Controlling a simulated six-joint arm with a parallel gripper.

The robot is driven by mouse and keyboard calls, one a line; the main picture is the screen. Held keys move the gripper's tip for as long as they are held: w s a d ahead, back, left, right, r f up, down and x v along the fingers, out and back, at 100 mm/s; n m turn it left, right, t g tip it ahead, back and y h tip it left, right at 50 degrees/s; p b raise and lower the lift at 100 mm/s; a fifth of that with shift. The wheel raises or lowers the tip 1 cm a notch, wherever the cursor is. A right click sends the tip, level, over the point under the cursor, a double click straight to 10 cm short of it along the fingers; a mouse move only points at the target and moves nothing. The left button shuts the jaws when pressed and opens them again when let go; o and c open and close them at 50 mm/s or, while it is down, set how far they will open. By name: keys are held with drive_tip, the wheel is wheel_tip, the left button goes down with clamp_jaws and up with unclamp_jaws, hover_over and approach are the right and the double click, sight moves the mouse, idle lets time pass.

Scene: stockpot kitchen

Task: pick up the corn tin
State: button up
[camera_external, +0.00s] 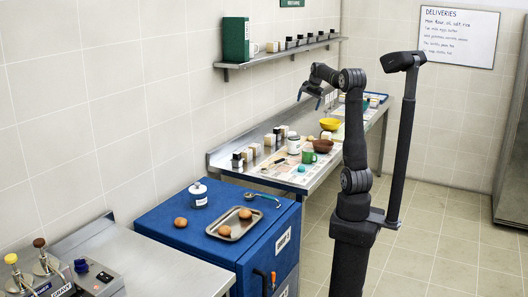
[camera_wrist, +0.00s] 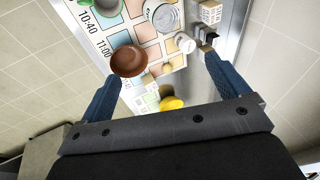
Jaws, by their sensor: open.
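A pale cylindrical tin with printed writing (camera_wrist: 163,15) is at the top of the wrist view, partly cut off by the frame edge. What seems the same white tin (camera_external: 293,146) stands on the steel counter in the external view. Its label is too small to read, so I cannot tell for sure that it is the corn tin. My gripper (camera_external: 311,98) is raised above the far part of the counter, apart from the tin. In the wrist view its blue fingers (camera_wrist: 162,66) are spread wide with nothing held between them.
A brown bowl (camera_wrist: 129,60), green mug (camera_wrist: 108,5), small white jar (camera_wrist: 184,42) and yellow bowl (camera_wrist: 172,103) are around a printed mat. Small boxes (camera_external: 248,155) line the counter's wall side. A wall shelf (camera_external: 280,54) is above. A blue chest (camera_external: 210,240) stands nearer.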

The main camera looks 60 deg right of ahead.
drive_tip(key=w+d+f+n+g, duration=0.1)
drive_tip(key=w+d+f+n, duration=0.1)
drive_tip(key=w+f+n, duration=0.75)
drive_tip(key=m, duration=0.1)
approach(294, 141)
drive_tip(key=shift+h, duration=0.4)
drive_tip(key=w+d+f, duration=0.2)
drive_tip(key=d+f, duration=0.1)
drive_tip(key=w+d+f, duration=0.1)
drive_tip(key=d+f, duration=0.1)
drive_tip(key=shift+w, duration=0.2)
drive_tip(key=shift+a+x, duration=0.2)
drive_tip(key=shift+x, duration=1.35)
drive_tip(key=shift+a+x, duration=0.15)
drive_tip(key=shift+x, duration=1.4)
drive_tip(key=shift+s+f, duration=0.1)
drive_tip(key=shift+s, duration=0.05)
drive_tip(key=c, duration=1.4)
